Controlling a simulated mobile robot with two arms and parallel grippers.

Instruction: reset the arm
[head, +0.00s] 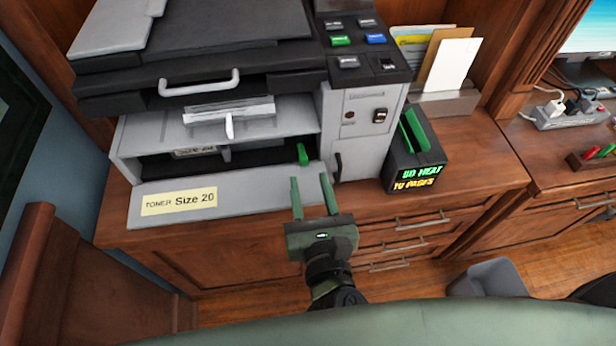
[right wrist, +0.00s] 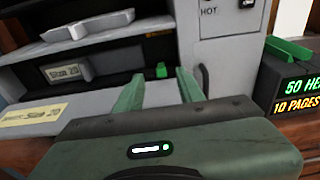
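My right gripper (head: 312,196) is open, with its two green fingers apart and nothing between them. It is in front of the lower tray of a grey and black copier (head: 222,190). In the right wrist view the same fingers (right wrist: 158,92) point at the copier's open bay. A small green latch (head: 303,154) lies just beyond the fingertips inside the bay; it also shows in the right wrist view (right wrist: 161,71). I cannot tell whether anything touches. My left gripper is not in view.
A black box with green tops and a lit sign (head: 415,165) stands right of the copier on the wood cabinet (head: 470,160). A paper holder (head: 445,103) is behind it. A power strip (head: 575,115) and a grey bin (head: 488,278) are farther right.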

